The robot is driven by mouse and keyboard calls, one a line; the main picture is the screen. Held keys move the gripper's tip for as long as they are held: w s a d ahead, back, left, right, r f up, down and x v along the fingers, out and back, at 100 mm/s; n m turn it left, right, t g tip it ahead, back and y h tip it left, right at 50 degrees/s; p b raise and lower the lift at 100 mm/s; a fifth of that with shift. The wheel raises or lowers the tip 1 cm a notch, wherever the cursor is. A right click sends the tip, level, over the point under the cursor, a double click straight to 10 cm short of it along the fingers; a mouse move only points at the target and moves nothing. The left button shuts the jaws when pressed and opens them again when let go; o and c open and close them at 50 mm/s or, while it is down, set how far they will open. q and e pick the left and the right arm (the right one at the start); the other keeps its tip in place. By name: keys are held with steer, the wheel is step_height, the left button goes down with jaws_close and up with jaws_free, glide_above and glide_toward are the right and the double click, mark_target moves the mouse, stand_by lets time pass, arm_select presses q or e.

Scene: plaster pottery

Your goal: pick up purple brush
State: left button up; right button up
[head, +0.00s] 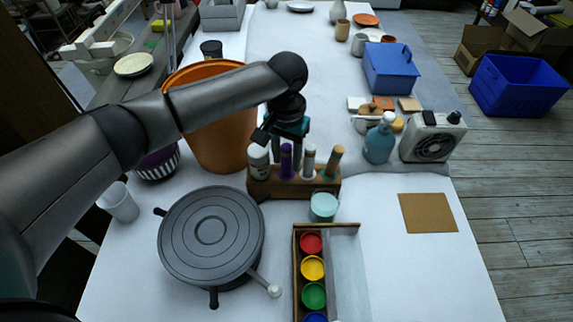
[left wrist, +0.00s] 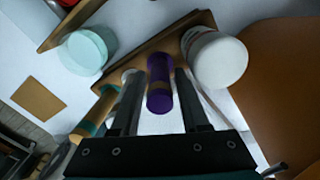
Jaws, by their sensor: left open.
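The purple brush (head: 286,163) stands upright in a wooden rack (head: 300,188), between a white bottle (head: 258,163) and a pale-handled tool (head: 308,163). A tan-topped tool (head: 333,162) stands at the rack's right end. My left gripper (head: 284,137) is just above and behind the purple brush, pointing down at the rack. In the left wrist view, the open fingers (left wrist: 157,78) lie on either side of the purple brush (left wrist: 160,83), with gaps showing between. Whether a finger touches it cannot be told. My right gripper is not in view.
An orange bucket (head: 222,140) stands close left of the rack. In front are a dark banding wheel (head: 211,236), a pale teal cup (head: 323,207) and a wooden paint tray (head: 297,270). A blue bottle (head: 379,143) stands to the right. The table's right front is mostly clear.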

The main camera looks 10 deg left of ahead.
arm_select(q)
steer(key=shift+f, duration=0.25)
jaws_close()
steer(key=shift+r, duration=0.1)
stand_by(0.3)
step_height(320, 180, up, 20)
steer(key=p, duration=0.4)
steer(key=shift+p, duration=0.35)
